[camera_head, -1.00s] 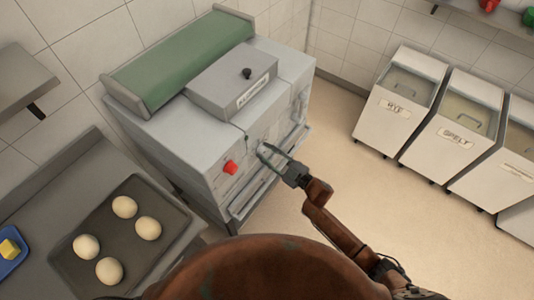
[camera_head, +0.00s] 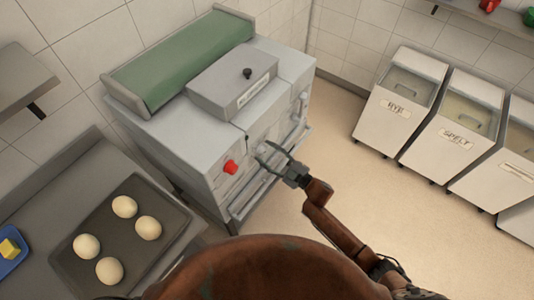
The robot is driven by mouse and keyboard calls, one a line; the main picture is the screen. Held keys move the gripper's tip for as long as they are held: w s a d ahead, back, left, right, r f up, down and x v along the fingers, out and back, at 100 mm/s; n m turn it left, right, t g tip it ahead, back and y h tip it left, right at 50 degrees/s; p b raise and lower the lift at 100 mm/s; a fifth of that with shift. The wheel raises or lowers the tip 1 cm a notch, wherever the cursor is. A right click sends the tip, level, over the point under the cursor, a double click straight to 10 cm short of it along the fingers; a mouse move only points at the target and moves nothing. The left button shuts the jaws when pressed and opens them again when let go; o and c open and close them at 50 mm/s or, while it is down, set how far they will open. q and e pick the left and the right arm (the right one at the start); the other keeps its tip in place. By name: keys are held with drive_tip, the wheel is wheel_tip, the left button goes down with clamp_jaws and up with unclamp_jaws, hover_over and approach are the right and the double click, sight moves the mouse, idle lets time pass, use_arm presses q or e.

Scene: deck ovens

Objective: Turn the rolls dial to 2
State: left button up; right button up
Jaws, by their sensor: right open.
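The grey machine (camera_head: 185,140) with a green belt on top stands at the centre left. On its front is a red knob (camera_head: 230,167); a pale round dial (camera_head: 263,150) sits to the right of it, partly hidden by my gripper. I cannot read any numbers on it. My right gripper (camera_head: 270,156) is open, with its fingers at the front of the machine around or just before the pale dial; I cannot tell whether they touch it. My left gripper is not in view.
A dark tray (camera_head: 75,262) with several dough balls lies on the counter at the lower left, beside a blue tray (camera_head: 14,262). Wheeled bins, among them rye (camera_head: 385,125) and spelt (camera_head: 440,150), line the right. The floor between machine and bins is free.

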drive_tip(key=v, duration=1.2)
drive_tip(key=w+d+f+m+t+h, duration=0.1)
drive_tip(key=d+f+m+h, duration=0.2)
drive_tip(key=d+f, duration=0.35)
drive_tip(key=w+d+f+m+h, duration=0.1)
drive_tip(key=d+f+m+h, duration=0.15)
drive_tip(key=f, duration=0.65)
drive_tip(key=s+d+f+m+g+h, duration=0.1)
drive_tip(key=s+d+f+m+h, duration=0.1)
drive_tip(key=s+d+f, duration=0.3)
drive_tip(key=s+d+f+m+h, duration=0.1)
drive_tip(key=d+f+h, duration=0.15)
drive_tip(key=f, duration=0.55)
drive_tip(key=s+d+f+m+g+h, duration=0.1)
drive_tip(key=s+d+f+m, duration=0.1)
drive_tip(key=s+d+f, duration=0.3)
drive_tip(key=s+d+f+m+g+h, duration=0.2)
drive_tip(key=s+f+g, duration=0.2)
drive_tip(key=s+f, duration=0.8)
drive_tip(key=s+d+f+m+g+h, duration=0.25)
drive_tip(key=s+f, duration=0.65)
drive_tip(key=s, duration=0.7)
drive_tip(key=s+f+m+g, duration=0.1)
drive_tip(key=s+f+g, duration=0.1)
drive_tip(key=s, duration=1.2)
drive_tip(key=shift+s+a+f+g+y, duration=0.15)
drive_tip(key=shift+a+f+g+y, duration=0.3)
drive_tip(key=shift+g, duration=0.3)
